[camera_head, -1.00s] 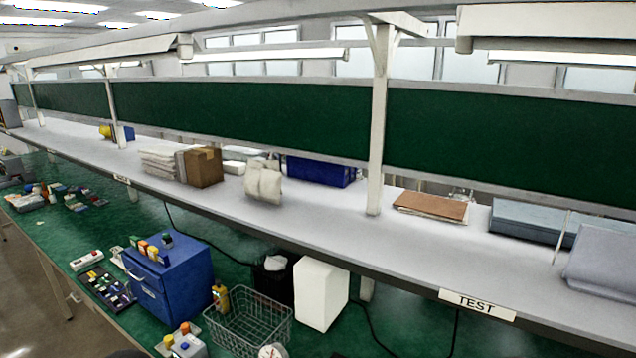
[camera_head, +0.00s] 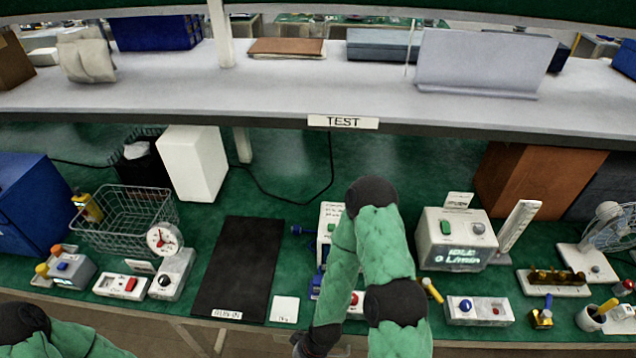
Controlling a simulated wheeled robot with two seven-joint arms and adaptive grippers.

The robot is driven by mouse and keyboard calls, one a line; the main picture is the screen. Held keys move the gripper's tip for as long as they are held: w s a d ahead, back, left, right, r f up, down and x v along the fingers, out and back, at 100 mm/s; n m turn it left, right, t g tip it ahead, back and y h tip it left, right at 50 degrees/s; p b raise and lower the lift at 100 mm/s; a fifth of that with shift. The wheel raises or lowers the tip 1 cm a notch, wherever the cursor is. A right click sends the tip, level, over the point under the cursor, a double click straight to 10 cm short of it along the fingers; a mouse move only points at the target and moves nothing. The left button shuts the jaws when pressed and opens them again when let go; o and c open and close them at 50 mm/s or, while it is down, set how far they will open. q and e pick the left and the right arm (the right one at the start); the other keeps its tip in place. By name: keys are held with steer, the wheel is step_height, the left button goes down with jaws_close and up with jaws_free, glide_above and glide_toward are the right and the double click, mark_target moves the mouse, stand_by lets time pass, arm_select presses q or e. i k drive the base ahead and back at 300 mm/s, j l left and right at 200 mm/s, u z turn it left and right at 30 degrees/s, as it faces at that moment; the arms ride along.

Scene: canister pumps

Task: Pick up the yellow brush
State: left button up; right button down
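A thin yellow-handled item (camera_head: 432,290) lies on the green bench just right of my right arm. Another yellow handle (camera_head: 606,306) leans out of a small white cup (camera_head: 589,319) at the far right. Either could be the yellow brush; bristles are too small to tell. My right arm, in green sleeves with black joints, rises in the middle and bends down toward the bench's front edge. Only a dark part of my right gripper (camera_head: 301,345) shows, and its fingers cannot be made out. My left arm shows at the lower left; its gripper is out of view.
A wire basket (camera_head: 125,222), a black mat (camera_head: 240,268) and a white box (camera_head: 194,163) stand left of my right arm. A display unit (camera_head: 455,240), a vial rack (camera_head: 553,282) and a fan (camera_head: 604,230) stand to the right. A white shelf (camera_head: 250,95) overhangs the bench.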

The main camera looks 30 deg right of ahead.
mark_target(606, 307)
steer(key=z, duration=1.75)
steer(key=k+j+z, duration=0.1)
steer(key=z, duration=0.35)
steer(key=k+z, duration=0.1)
steer(key=z, duration=0.75)
